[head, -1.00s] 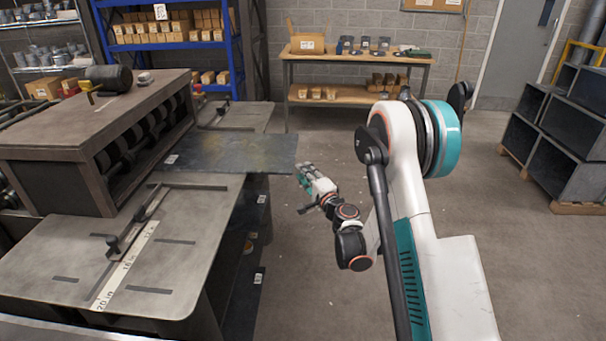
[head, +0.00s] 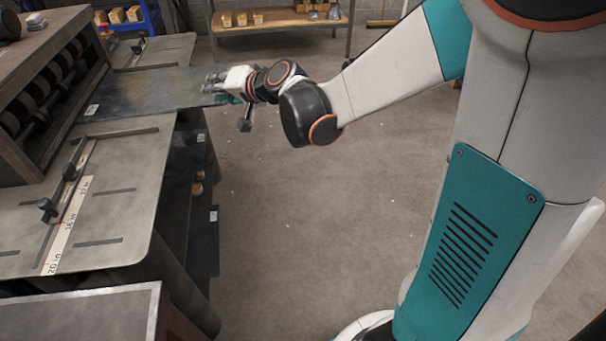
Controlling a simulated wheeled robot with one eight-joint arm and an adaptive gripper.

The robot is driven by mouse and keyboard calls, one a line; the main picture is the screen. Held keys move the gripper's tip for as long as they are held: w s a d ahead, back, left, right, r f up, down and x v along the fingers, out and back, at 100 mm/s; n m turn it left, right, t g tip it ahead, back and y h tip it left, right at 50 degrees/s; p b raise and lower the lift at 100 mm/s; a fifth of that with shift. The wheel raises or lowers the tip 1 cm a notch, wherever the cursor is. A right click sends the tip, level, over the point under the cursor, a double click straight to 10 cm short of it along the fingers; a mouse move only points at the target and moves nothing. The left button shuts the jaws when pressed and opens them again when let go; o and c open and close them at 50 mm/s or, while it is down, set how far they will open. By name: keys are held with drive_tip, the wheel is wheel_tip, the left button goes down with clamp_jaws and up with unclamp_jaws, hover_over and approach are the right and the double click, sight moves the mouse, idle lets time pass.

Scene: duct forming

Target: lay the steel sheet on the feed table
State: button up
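The steel sheet (head: 150,92) is a dark, flat, mottled plate with a small white label near its left end. It lies level across the middle of the grey feed table (head: 115,200), and its right end sticks out past the table's right edge. Its left end is close to the roller machine. My gripper (head: 214,84) is at the sheet's right end, and its fingertips overlap the sheet from the right. The lower finger is hidden, so I cannot tell whether the fingers are closed on the sheet.
The wooden-cased roller machine (head: 55,70) stands along the left. A guide bar with an inch scale (head: 70,222) lies on the near part of the table. A grey-topped cabinet (head: 85,312) stands at the front left. A workbench (head: 275,24) is behind. The floor right of the table is clear.

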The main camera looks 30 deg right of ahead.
drive_tip(key=s+d+f+n+g+h, duration=0.1)
drive_tip(key=s+d+n+g+h, duration=0.1)
drive_tip(key=s, duration=0.8)
drive_tip(key=s+d+f+n+g+h, duration=0.1)
drive_tip(key=s+d+n+h, duration=0.1)
drive_tip(key=s, duration=0.9)
drive_tip(key=s+d+f+n+g+h, duration=0.1)
drive_tip(key=s+d+n+g, duration=0.1)
drive_tip(key=s, duration=0.8)
drive_tip(key=shift+s+d+f+g+h, duration=0.25)
drive_tip(key=shift+s+f+g+h, duration=0.05)
drive_tip(key=shift+h, duration=0.1)
